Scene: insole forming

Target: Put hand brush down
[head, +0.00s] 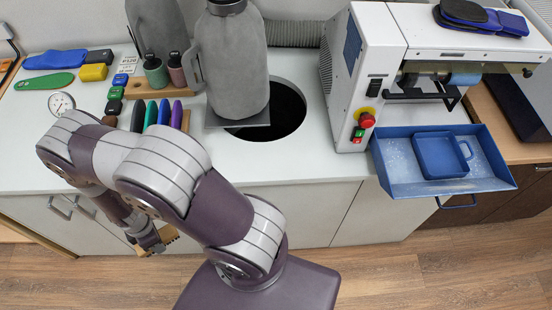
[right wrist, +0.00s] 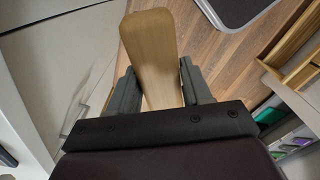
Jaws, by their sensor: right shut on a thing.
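In the right wrist view, the hand brush (right wrist: 152,45) shows as a pale wooden, rounded flat piece sticking out between the two dark fingers. My right gripper (right wrist: 152,88) is shut on it. The brush's bristles cannot be made out. In the head view, an arm bends down to the left, and its gripper (head: 153,242) hangs low in front of the white cabinet, above the floor. A small tan part of the brush (head: 170,236) shows beside it, mostly hidden. My left gripper is not in view.
A white worktop (head: 300,165) stands behind the arm, with tools, a grey form (head: 232,65) by a round dark hole, and a white machine (head: 385,60) with a blue tray (head: 490,165). In the right wrist view, wooden shelving (right wrist: 290,55) is at right. Floor is open at front right.

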